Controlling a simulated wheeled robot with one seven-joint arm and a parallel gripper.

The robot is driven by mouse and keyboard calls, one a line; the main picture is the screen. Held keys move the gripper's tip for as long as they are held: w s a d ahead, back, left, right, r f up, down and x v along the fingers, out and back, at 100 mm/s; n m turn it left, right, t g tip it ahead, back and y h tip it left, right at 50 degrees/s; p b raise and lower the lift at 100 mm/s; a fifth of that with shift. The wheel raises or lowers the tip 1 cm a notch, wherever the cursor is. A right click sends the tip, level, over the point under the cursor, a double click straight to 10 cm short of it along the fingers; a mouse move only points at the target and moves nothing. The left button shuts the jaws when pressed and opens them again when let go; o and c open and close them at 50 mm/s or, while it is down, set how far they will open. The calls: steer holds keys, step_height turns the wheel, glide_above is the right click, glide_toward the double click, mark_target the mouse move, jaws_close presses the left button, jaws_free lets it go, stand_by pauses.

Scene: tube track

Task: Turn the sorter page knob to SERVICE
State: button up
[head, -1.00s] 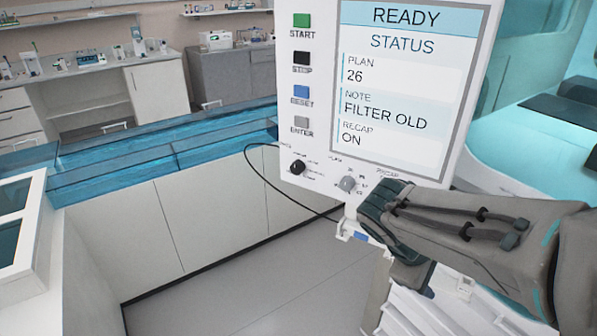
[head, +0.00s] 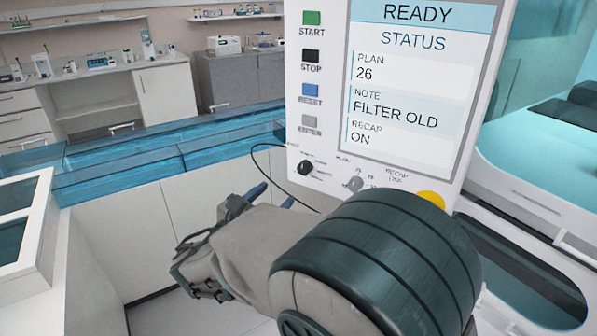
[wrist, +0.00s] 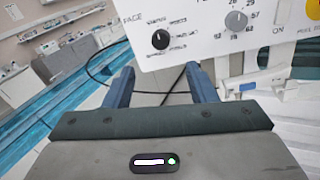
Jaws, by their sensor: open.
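The page knob (head: 305,168) is a small black round knob at the lower left of the white sorter panel (head: 293,62), under the ENTER button. It also shows in the wrist view (wrist: 160,39), with small labels around it that are too blurred to read. My gripper (head: 272,195) has its two blue fingers apart and nothing between them. In the head view the fingers are below and left of the knob. In the wrist view (wrist: 160,68) the knob lies just beyond the fingertips, between their lines, and appears untouched.
A grey plan knob (head: 355,184) sits right of the page knob, and a yellow button (head: 431,199) farther right. The screen (head: 415,90) reads READY, STATUS. A black cable (head: 262,165) loops left of the panel. A blue channel (head: 150,150) runs behind.

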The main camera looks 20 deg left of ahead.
mark_target(302, 169)
steer(key=p+x, duration=0.2)
steer(key=x, duration=0.9)
steer(key=shift+w+d, duration=0.1)
steer(key=shift+w, duration=0.25)
steer(key=shift+c, duration=0.3)
steer(key=c, duration=0.9)
